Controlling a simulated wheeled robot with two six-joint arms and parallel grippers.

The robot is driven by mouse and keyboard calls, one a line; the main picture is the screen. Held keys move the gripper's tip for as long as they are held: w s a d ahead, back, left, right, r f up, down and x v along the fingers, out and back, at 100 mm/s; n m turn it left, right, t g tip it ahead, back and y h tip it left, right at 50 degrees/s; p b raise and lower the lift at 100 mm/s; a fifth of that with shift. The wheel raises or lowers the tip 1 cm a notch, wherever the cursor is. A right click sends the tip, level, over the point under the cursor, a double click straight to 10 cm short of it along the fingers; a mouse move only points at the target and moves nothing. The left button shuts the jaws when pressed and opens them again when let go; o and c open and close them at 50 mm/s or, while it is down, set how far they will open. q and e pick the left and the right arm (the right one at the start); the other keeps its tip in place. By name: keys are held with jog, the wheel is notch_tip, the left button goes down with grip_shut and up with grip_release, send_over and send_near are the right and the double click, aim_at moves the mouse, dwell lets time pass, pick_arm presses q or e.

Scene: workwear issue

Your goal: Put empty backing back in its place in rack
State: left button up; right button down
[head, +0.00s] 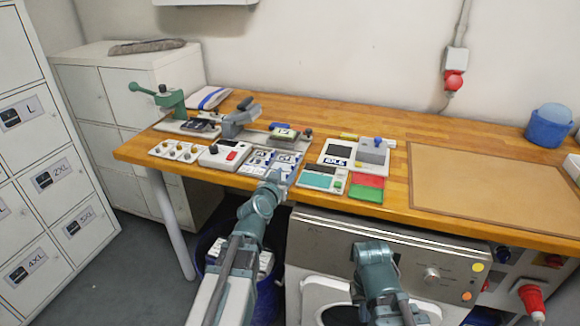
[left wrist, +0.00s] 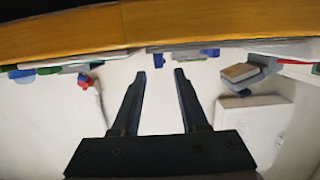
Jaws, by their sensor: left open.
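A tray-like rack (head: 289,160) with white and blue marked cells lies near the table's front edge; I take it for the task's rack. My left gripper (head: 272,177) is at its front edge, partly hidden by my wrist. In the left wrist view the two dark fingers of the left gripper (left wrist: 162,78) stand apart with nothing between them. I cannot pick out an empty backing for certain. My right arm shows low in front of the white machine, but its gripper is not visible.
A green lever press (head: 172,101) and a grey press (head: 238,120) stand behind and left. Right of the rack are a display unit (head: 337,153), a red pad (head: 368,180) and a green pad (head: 364,192). A brown mat (head: 490,180) lies bare farther right.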

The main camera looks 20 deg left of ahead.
pick_arm(q)
jog(key=shift+s+r, duration=0.15)
jog(key=shift+s, duration=0.65)
jog(key=shift+s+r, duration=0.15)
jog(key=shift+s, duration=0.65)
pick_arm(e)
jog(key=shift+r, duration=0.3)
